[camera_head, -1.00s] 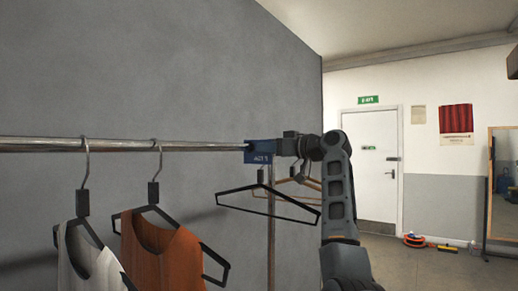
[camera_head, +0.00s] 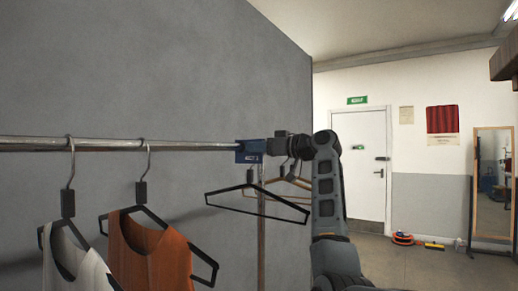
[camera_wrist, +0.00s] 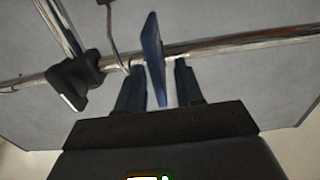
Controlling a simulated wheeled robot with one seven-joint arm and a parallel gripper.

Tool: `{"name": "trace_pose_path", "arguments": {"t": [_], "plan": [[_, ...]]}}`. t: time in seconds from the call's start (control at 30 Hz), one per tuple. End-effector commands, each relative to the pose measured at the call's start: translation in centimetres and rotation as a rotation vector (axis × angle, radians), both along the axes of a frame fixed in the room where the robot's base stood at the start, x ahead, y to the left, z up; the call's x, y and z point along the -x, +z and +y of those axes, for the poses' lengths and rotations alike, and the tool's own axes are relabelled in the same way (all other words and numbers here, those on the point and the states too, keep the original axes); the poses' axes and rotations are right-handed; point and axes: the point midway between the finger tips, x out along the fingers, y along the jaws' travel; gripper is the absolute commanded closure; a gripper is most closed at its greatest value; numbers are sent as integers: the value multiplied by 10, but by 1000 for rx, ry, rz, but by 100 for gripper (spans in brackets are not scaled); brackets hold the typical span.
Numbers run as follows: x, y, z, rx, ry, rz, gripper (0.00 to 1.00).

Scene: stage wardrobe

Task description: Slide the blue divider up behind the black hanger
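The blue divider (camera_head: 249,152) hangs on the metal rail, right of the clothes. In the wrist view the blue divider (camera_wrist: 152,50) stands edge-on between my two fingers, with a gap to the right finger. My gripper (camera_head: 272,148) is at the rail from the right; it also shows in the wrist view (camera_wrist: 160,85), with its fingers apart. The empty black hanger (camera_head: 258,207) hangs just below and beside the divider; the top of its hook is hidden behind the divider.
The rail (camera_head: 110,145) runs along a grey wall. A white top (camera_head: 75,265) and an orange top (camera_head: 150,255) hang at the left. Wooden hangers (camera_head: 291,181) hang behind my arm. Bare rail lies between the orange top's hook and the divider.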

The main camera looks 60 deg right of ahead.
Motion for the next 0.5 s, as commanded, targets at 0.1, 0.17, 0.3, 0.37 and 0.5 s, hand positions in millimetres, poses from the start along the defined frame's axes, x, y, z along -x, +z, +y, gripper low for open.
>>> {"name": "trace_pose_path", "arguments": {"t": [0.1,0.17,0.3,0.37,0.5], "plan": [[13,-2,-2,1,-3,-2,64],[23,-3,-2,1,-3,-1,64],[47,-2,-3,2,-5,-2,64],[56,-2,-3,1,-4,-1,64],[70,-1,-3,1,-2,-1,64]]}}
